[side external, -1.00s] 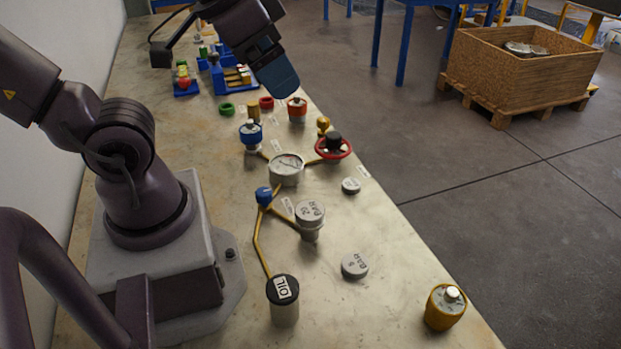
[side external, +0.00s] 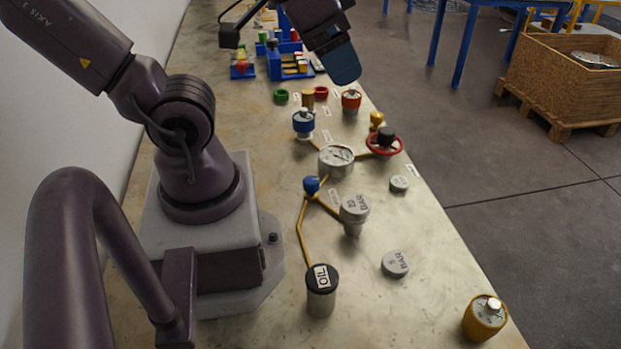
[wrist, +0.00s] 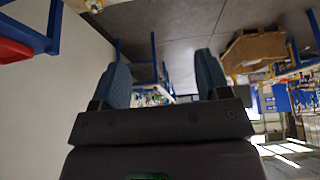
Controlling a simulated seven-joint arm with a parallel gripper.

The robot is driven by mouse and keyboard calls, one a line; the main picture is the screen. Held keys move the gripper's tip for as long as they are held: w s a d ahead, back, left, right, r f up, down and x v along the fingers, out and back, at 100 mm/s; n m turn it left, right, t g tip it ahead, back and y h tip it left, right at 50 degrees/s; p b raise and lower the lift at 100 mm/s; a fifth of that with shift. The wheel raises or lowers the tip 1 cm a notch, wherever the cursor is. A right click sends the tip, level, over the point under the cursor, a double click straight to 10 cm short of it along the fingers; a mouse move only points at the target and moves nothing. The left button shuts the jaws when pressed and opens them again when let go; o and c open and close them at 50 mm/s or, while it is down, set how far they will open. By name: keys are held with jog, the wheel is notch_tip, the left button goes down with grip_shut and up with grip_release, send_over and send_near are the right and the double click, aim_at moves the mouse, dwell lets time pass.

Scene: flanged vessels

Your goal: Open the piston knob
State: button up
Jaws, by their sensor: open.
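Several knobbed or capped vessels stand on the bench; labels are too small to tell which one is the piston knob. A blue-collared vessel with a pale top (side external: 303,124) and an orange-red one (side external: 351,101) stand upright towards the far end. A yellow one with a pale metal knob (side external: 485,317) is at the near right. A small blue knob (side external: 311,185) sits on the yellow pipes. My gripper (side external: 343,66) is above the far part of the bench, apart from everything. In the wrist view its two blue fingers (wrist: 164,78) are spread, with nothing between them.
A gauge (side external: 336,160), a red handwheel (side external: 384,144), a 20 BAR vessel (side external: 354,212) and an OIL vessel (side external: 321,290) crowd the middle bench. Loose grey caps (side external: 395,264) lie right. A blue rack (side external: 290,62) is at the back. A wooden crate (side external: 560,85) stands on the floor.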

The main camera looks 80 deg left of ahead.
jog(key=w+a+f+n+g, duration=0.1)
jog(key=a+f+g, duration=0.1)
jog(key=a+f, duration=0.1)
jog(key=w+a+f+n+g, duration=0.1)
jog(key=a+f+n+g, duration=0.1)
jog(key=a+f, duration=0.1)
jog(key=w+a+f+n+g, duration=0.1)
jog(key=a+f+n+g, duration=0.1)
jog(key=a+f, duration=0.1)
jog(key=shift+a+f, duration=0.35)
jog(key=shift+a, duration=0.25)
jog(key=shift+c, duration=0.3)
jog(key=n+g+h, duration=0.3)
send_over(312, 179)
jog(key=w+a, duration=0.2)
jog(key=a, duration=0.1)
notch_tip(312, 179, down, 10)
jog(key=w+f+n, duration=0.1)
jog(key=x, duration=1.2)
jog(key=shift+w+f, duration=0.25)
jog(key=c, duration=0.9)
